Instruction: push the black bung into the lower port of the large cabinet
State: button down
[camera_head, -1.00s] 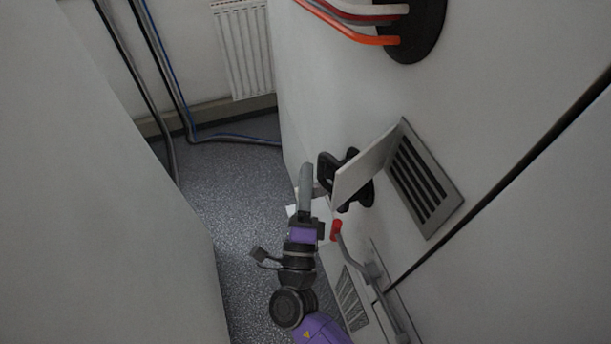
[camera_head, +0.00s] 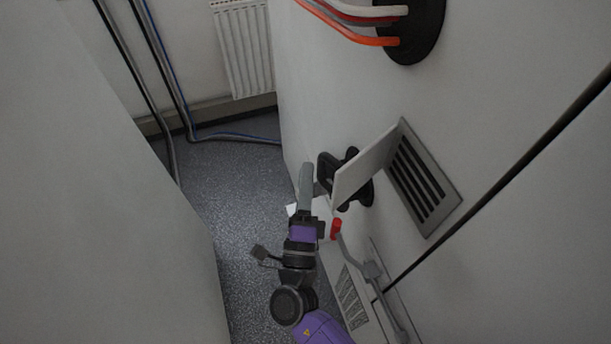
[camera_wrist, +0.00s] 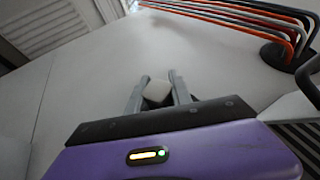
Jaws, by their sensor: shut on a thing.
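My gripper (camera_head: 306,178) is beside the large cabinet's (camera_head: 330,60) wall, left of a black fitting (camera_head: 325,168) in the head view. The black fitting has a handle-like loop and is partly hidden by a white flap. I cannot tell whether it covers the lower port. No open port hole shows.
An upper black plate (camera_head: 432,40) carries orange, red and white cables (camera_head: 350,30). The white flap (camera_head: 364,166) sticks out beside a slatted vent (camera_head: 420,185). A red-tipped lever (camera_head: 336,229) is near my wrist. Floor (camera_head: 235,180) is open left of my arm.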

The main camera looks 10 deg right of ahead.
aim_at(327, 179)
jog(key=shift+w+d+p, duration=0.2)
jog(key=shift+w+d, duration=0.05)
jog(key=shift+d, duration=0.9)
jog(key=shift+w+d+p, duration=0.2)
jog(key=shift+w+d, duration=0.05)
jog(key=shift+d, duration=0.9)
dwell(1.3)
grip_release()
dwell(0.4)
jog(key=shift+s, duration=0.1)
jog(key=v, duration=1.1)
dwell(1.5)
dwell(0.6)
